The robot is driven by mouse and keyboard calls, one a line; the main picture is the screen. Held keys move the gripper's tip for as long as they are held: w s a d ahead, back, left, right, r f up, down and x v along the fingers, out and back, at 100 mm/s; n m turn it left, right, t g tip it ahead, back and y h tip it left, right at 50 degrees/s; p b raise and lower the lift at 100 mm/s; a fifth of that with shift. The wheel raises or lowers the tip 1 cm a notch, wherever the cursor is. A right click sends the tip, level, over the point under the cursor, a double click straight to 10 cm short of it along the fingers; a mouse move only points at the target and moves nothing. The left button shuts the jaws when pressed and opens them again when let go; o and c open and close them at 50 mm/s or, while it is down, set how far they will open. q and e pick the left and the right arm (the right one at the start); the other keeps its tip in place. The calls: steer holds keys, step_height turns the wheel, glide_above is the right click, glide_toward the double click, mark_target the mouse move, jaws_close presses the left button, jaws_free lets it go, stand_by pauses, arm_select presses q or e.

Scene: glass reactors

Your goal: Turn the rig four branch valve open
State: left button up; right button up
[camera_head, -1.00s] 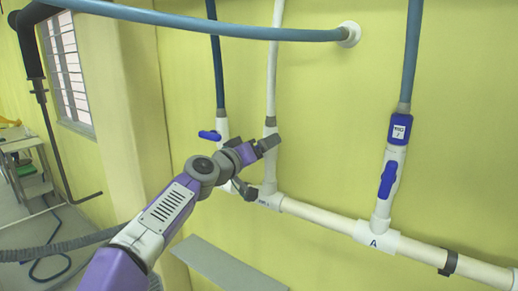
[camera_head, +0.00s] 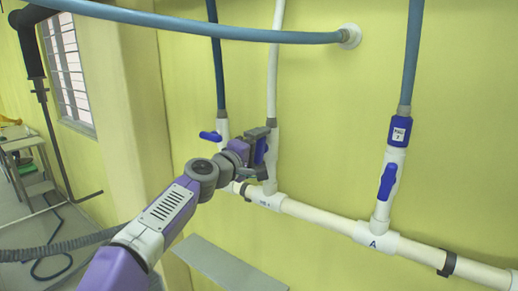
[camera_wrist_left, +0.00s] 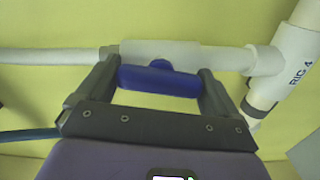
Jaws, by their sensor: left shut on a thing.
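The rig four branch valve has a blue handle (camera_wrist_left: 160,80) on a white pipe body (camera_wrist_left: 190,53), beside a white tee marked RIG 4 (camera_wrist_left: 292,72) in the left wrist view. The handle lies along the pipe. My left gripper (camera_wrist_left: 158,88) is shut on the handle, with one finger at each end of it. In the head view my left gripper (camera_head: 264,152) is at the middle white branch pipe (camera_head: 272,70), and only a little of the blue handle shows there. My right gripper is not in view.
A second blue valve handle (camera_head: 210,136) sticks out sideways on the branch to the left. A labelled branch on the right has a blue handle (camera_head: 388,182) along its pipe. A blue hose (camera_head: 220,29) crosses above. A grey ledge (camera_head: 230,265) is below.

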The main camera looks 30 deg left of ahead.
arm_select(q)
steer(key=shift+n, duration=0.4)
stand_by(0.3)
steer(key=o, duration=0.7)
steer(key=shift+s+a+b, duration=0.15)
steer(key=shift+s+b, duration=0.2)
steer(key=shift+s, duration=1.55)
steer(key=shift+s+a+b, duration=0.1)
steer(key=shift+s+b, duration=0.25)
steer(key=shift+s, duration=1.5)
